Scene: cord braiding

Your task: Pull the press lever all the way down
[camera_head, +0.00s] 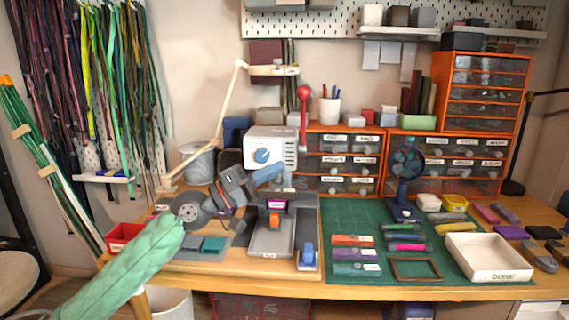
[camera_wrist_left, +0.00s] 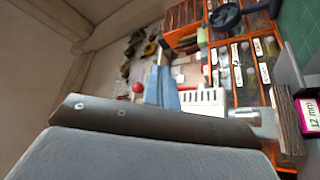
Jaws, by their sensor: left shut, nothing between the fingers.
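The press (camera_head: 271,147) stands at the middle of the bench, with a white head, a blue dial and a grey base. Its lever (camera_head: 303,118) stands upright at the right side of the head, with a red ball on top. The red ball (camera_wrist_left: 137,88) also shows in the left wrist view, left of my blue fingers. My left gripper (camera_head: 279,168) is shut and empty in front of the press head, below and left of the lever's ball. Its fingers (camera_wrist_left: 161,78) also show in the wrist view, near the white vented head (camera_wrist_left: 203,97). My right gripper is not in view.
A small blue fan (camera_head: 407,165) and a white tray (camera_head: 488,257) stand on the green mat (camera_head: 340,217) at right. Orange drawer units (camera_head: 343,160) stand behind the press. A lamp arm (camera_head: 229,100) rises at left. A red bin (camera_head: 122,237) sits at the left edge.

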